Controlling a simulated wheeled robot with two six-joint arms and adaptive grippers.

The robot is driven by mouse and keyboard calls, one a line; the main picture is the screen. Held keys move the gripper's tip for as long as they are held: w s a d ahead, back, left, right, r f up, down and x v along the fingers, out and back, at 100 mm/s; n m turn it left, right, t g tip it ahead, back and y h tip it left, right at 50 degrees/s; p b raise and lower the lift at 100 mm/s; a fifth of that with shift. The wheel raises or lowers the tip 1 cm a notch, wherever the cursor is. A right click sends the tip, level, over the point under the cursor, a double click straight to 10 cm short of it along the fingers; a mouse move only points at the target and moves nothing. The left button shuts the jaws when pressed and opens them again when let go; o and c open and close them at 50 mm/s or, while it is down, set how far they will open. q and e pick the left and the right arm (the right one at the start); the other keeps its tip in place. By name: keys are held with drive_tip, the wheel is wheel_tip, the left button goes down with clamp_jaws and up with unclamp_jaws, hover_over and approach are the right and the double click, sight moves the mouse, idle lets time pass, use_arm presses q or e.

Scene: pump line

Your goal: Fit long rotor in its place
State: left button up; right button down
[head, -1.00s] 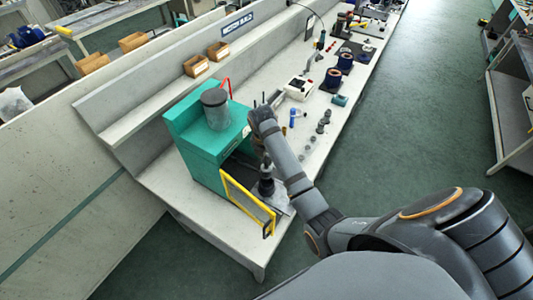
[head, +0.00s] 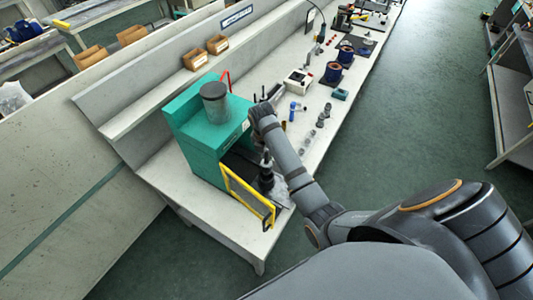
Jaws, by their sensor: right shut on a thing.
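My right arm reaches in from the lower right over the bench, with its wrist bent down beside the green press housing (head: 205,128). My right gripper (head: 265,163) is small and partly hidden by the forearm. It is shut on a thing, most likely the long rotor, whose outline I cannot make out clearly. A dark upright cylindrical part (head: 266,181) shows just below it, near the open yellow guard frame (head: 246,196). I cannot tell whether this part is held or stands on the bench. My left gripper is out of view.
A grey cylinder (head: 214,103) tops the green housing. Wooden bins (head: 195,59) sit on the shelf. The floor on the right is clear.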

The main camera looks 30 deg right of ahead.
sight(267, 161)
drive_tip(key=shift+f+b, duration=0.3)
drive_tip(key=shift+f, duration=1.6)
idle(2.0)
drive_tip(key=shift+f, duration=0.85)
drive_tip(key=c, duration=1.3)
unclamp_jaws()
drive_tip(key=shift+o, duration=0.2)
drive_tip(key=shift+f, duration=0.1)
drive_tip(key=shift+o, duration=1.1)
